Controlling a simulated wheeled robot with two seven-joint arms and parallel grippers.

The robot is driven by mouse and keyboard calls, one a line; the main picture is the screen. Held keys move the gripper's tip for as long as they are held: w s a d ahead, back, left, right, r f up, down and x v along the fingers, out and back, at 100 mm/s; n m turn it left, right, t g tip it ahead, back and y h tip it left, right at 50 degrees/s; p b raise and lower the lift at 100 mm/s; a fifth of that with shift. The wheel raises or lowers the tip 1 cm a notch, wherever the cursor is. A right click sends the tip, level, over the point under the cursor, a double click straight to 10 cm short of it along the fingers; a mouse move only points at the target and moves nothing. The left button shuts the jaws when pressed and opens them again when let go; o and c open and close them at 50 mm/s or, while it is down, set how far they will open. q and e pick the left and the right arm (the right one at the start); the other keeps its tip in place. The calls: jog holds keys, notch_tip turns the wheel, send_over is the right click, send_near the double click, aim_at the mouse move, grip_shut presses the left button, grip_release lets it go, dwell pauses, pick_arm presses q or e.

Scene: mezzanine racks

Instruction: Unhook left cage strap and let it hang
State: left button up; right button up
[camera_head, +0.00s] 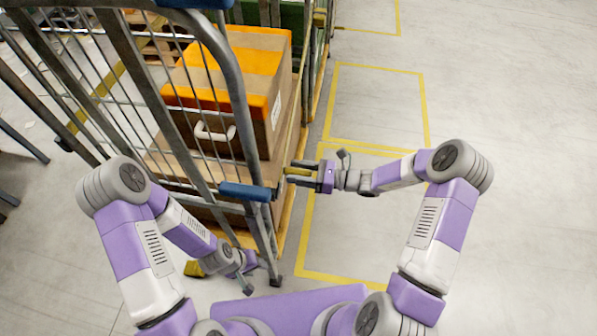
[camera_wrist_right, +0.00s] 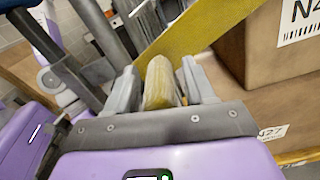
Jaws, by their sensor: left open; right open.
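The roll cage (camera_head: 228,75) stands at left centre in the head view, with grey bars and blue grips. A yellow strap (camera_wrist_right: 205,28) crosses the upper part of the right wrist view. A dull yellow strap end (camera_wrist_right: 160,82) lies between the two fingers of my right gripper (camera_wrist_right: 158,88); the fingers are open around it. In the head view my right gripper (camera_head: 300,172) is beside the cage's right side, with a bit of yellow between its fingers. My left gripper (camera_head: 258,263) is low by the cage's near post, open and clear of the strap; its fingers barely show.
A cardboard box with orange tape (camera_head: 262,55) sits on a larger carton (camera_head: 170,165) in the cage. A yellow object (camera_head: 195,268) is low near my left wrist. Open floor (camera_head: 530,130) with yellow markings (camera_head: 428,105) lies to the right. More racks stand behind.

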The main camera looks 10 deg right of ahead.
grip_shut()
jog(key=w+d+f+n+b, duration=0.1)
jog(key=w+f+b, duration=0.3)
jog(key=f+b, duration=0.2)
jog(key=w+d+f+n+b, duration=0.1)
jog(key=w+f+b, duration=0.4)
jog(key=f, duration=0.6)
jog(key=shift+d+n+b, duration=0.4)
jog(key=shift+d, duration=0.1)
